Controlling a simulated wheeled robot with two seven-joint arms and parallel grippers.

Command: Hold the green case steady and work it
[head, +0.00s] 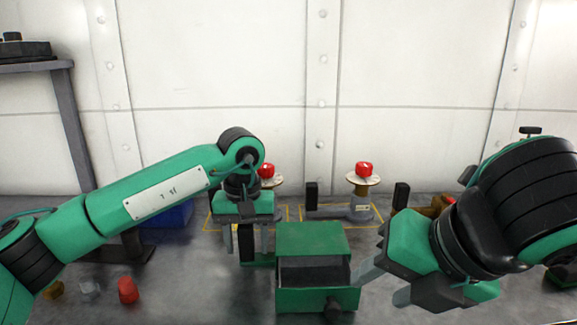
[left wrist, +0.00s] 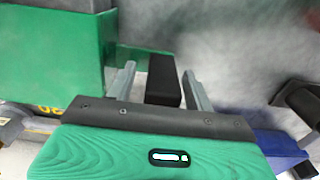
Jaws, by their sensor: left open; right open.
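The green case (head: 310,236) stands in the lower middle of the head view. Its drawer (head: 290,301) is out towards me, its dark knob (head: 332,311) is on the front, and the visible inside looks empty. A black block-shaped handle (left wrist: 163,80) sits on a green bracket (left wrist: 140,58) at the case's left side. My left gripper (head: 246,243) is open, with one finger on each side of that handle; contact cannot be told. My right gripper (head: 384,283) is open and empty, just right of the drawer front. The case also shows in the left wrist view (left wrist: 60,60).
Behind the case are two red-topped stands (head: 363,187) within yellow floor outlines. A blue bin (head: 172,215) stands behind my left arm. A red piece (head: 128,290), a grey piece (head: 89,290) and a brownish piece (head: 53,290) lie at the front left.

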